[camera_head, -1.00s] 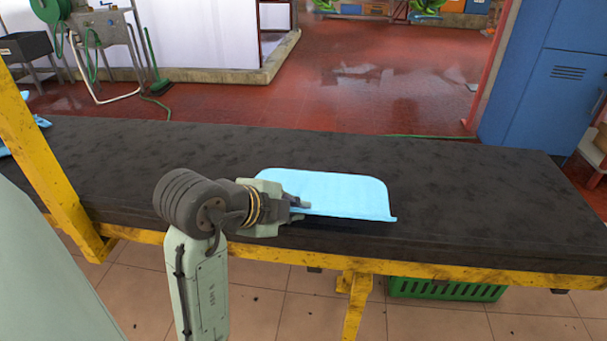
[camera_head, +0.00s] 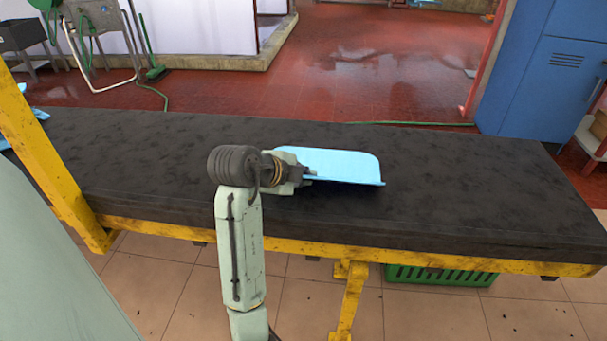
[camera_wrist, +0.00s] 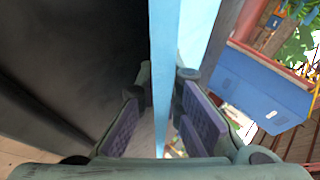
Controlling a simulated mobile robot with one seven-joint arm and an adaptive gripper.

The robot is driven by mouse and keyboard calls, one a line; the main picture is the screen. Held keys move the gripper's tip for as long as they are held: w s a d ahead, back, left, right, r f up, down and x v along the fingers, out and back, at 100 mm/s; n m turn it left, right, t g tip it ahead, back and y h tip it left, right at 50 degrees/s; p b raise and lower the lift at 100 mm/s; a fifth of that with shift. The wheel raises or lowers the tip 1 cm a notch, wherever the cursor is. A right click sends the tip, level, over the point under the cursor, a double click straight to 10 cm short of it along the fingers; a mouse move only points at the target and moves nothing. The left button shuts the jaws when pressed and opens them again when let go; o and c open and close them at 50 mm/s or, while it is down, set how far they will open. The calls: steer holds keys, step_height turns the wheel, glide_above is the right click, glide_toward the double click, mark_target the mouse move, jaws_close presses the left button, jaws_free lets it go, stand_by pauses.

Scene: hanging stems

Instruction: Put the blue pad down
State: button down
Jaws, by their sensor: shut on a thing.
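The blue pad (camera_head: 345,165) is a thin, light blue sheet over the black table top (camera_head: 450,185). My gripper (camera_head: 308,178) is shut on the pad's left end. In the wrist view the pad (camera_wrist: 165,60) runs edge-on between the two fingers of my gripper (camera_wrist: 162,115). The pad looks close to the table surface in the head view; I cannot tell whether it touches it.
A yellow post (camera_head: 45,150) stands at the table's left. A green crate (camera_head: 440,275) is below the front edge. A blue cabinet (camera_head: 545,85) stands behind at the right.

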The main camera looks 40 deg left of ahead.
steer(key=shift+f, duration=0.15)
steer(key=c, duration=1.8)
jaws_free()
steer(key=shift+o, duration=0.2)
